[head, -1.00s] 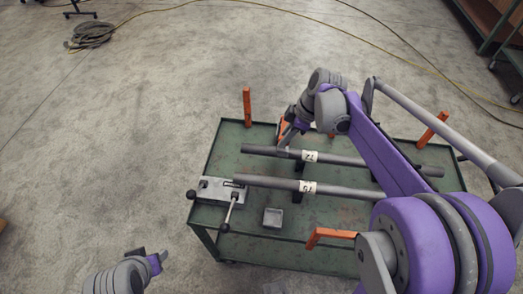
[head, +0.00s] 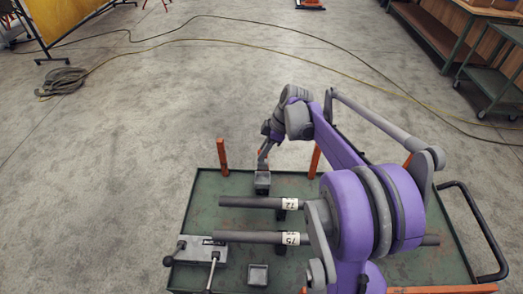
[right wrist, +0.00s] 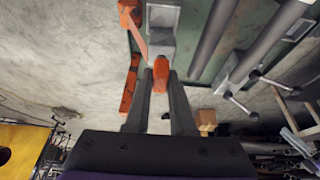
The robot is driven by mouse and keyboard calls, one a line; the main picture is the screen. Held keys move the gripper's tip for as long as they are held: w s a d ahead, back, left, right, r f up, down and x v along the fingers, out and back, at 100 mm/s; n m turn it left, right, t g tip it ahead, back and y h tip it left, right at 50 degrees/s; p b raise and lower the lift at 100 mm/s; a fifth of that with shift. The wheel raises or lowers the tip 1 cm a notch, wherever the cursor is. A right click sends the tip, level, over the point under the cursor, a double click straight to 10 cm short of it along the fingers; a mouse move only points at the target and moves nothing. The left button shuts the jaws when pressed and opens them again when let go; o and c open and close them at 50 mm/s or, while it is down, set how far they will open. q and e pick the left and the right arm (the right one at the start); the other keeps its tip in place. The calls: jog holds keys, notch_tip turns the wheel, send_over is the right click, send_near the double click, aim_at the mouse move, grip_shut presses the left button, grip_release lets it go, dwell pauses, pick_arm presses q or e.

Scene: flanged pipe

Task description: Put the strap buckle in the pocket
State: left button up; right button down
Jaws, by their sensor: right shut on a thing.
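My right gripper (head: 262,164) reaches over the far left part of the green cart. In the right wrist view its fingers (right wrist: 161,80) are shut on an orange strap buckle (right wrist: 161,68). An orange strap (right wrist: 137,38) runs from near the buckle toward an orange fitting (right wrist: 129,14). A grey open pocket (head: 262,182) is right by the fingertips in the head view; a grey box form (right wrist: 162,20) shows beyond the buckle in the wrist view. I cannot tell whether the buckle touches it. A second grey pocket (head: 258,274) is nearer the front. My left gripper is out of view.
Two dark pipes, labelled 72 (head: 247,201) and 75 (head: 247,237), lie across the green cart (head: 205,190). A grey lever block (head: 200,250) is at the left edge. Orange posts (head: 222,155) stand along the rim.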

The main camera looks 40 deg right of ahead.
aim_at(262, 167)
notch_tip(262, 167, down, 5)
jog(key=b, duration=0.2)
jog(key=shift+r+b, duration=0.2)
jog(key=shift+b, duration=0.2)
jog(key=shift+f+b, duration=0.95)
jog(key=shift+f, duration=0.8)
jog(key=shift+f, duration=0.6)
jog(key=c, duration=0.7)
grip_release()
jog(key=shift+r, duration=0.1)
jog(key=v, duration=1)
jog(key=shift+s+d+r+p, duration=0.1)
jog(key=shift+d+r+p, duration=0.05)
jog(key=shift+r+p, duration=0.15)
